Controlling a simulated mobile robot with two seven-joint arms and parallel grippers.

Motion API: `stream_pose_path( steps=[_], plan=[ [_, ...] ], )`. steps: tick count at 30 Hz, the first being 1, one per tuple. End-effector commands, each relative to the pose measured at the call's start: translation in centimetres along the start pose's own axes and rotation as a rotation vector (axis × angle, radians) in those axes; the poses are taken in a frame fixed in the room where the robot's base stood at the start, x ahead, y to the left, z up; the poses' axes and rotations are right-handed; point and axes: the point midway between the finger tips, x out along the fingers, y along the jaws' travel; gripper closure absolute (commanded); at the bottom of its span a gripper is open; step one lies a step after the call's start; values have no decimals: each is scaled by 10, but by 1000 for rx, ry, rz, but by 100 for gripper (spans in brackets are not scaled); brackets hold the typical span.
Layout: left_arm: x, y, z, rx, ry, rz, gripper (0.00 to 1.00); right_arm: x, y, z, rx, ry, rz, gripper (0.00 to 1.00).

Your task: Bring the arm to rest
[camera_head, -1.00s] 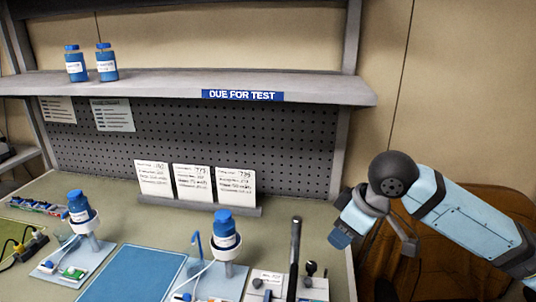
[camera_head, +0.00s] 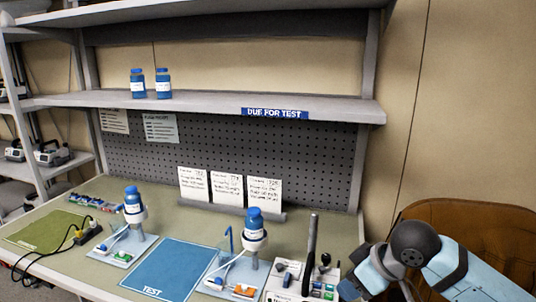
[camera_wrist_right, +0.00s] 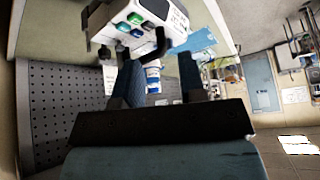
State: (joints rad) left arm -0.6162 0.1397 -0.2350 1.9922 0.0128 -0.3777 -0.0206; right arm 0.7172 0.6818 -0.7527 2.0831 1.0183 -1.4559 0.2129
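My right arm comes in at the lower right of the head view, over the bench's right end. Its gripper (camera_head: 352,289) is low in the picture and partly cut off by the bottom edge. In the right wrist view the two dark blue fingers of the gripper (camera_wrist_right: 160,72) stand apart, and I see background between them. No held object shows in the gap. A white device (camera_wrist_right: 135,22) with green and blue buttons and a dark handle shows above the fingers, overlapping them in the picture; I cannot tell its distance. My left gripper is not in view.
The bench holds a blue TEST mat (camera_head: 172,268), two stands with blue-capped bottles (camera_head: 133,200) (camera_head: 254,226), a green mat (camera_head: 45,230) and a dark upright post (camera_head: 311,240). Two bottles (camera_head: 150,84) stand on the shelf (camera_head: 200,106). A brown chair (camera_head: 480,225) is at right.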

Motion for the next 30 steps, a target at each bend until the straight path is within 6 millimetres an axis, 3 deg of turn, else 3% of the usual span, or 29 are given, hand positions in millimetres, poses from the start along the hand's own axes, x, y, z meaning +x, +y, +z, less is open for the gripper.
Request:
stream_pose_path(
  steps=[8,14,17,22,30],
  plan=[
    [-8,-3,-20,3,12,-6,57,65,-26,18,105,213,-37,62],
    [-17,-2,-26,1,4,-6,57,107,-42,54,213,367,12,62],
    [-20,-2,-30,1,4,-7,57,123,-50,82,265,423,60,62],
    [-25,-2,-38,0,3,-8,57,142,-68,145,337,476,172,62],
    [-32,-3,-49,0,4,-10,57,146,-104,249,371,468,356,62]
  ],
)
